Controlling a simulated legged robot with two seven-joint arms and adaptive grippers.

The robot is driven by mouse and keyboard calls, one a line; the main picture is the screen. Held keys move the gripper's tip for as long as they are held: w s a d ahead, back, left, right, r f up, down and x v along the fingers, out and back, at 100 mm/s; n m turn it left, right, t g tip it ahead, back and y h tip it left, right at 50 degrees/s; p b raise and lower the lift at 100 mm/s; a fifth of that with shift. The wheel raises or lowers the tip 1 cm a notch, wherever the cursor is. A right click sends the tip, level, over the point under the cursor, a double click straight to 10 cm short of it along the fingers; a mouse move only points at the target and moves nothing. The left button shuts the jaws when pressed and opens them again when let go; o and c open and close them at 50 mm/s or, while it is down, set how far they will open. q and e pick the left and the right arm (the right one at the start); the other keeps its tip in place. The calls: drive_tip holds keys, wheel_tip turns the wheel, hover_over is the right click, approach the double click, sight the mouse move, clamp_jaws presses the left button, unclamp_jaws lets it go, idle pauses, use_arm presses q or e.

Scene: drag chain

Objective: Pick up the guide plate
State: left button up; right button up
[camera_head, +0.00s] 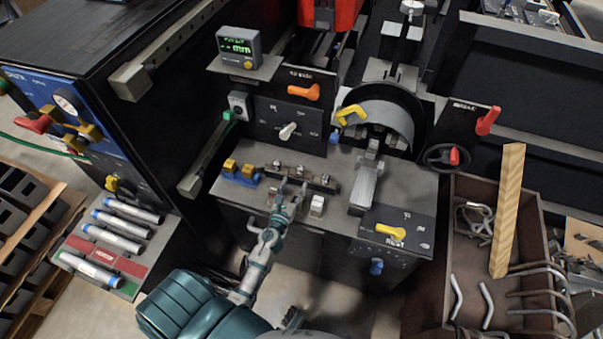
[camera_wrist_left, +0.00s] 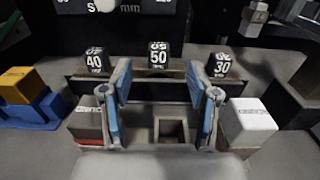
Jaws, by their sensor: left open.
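My left gripper (camera_head: 286,197) reaches over the grey machine ledge (camera_head: 400,186). In the left wrist view its two blue-padded fingers (camera_wrist_left: 160,100) are open and apart, with nothing between the pads. Beyond them three dark blocks stand in a row on a rack, marked 40 (camera_wrist_left: 94,62), 50 (camera_wrist_left: 158,56) and 30 (camera_wrist_left: 219,64). The 50 block lines up with the finger gap. Below it a grey holder with a square opening (camera_wrist_left: 172,130) shows between the fingers. I cannot tell which part is the guide plate. My right gripper does not show.
Yellow-and-blue blocks (camera_head: 240,172) sit at the ledge's left. A yellow-handled panel (camera_head: 392,232) is at the right front. A brown bin (camera_head: 466,190) holds bent rods and a wooden bar (camera_head: 508,210).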

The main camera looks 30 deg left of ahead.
sight(299, 172)
use_arm(q)
drive_tip(key=x, duration=0.8)
drive_tip(key=shift+w+a+f, duration=0.15)
drive_tip(key=shift+f, duration=0.1)
clamp_jaws()
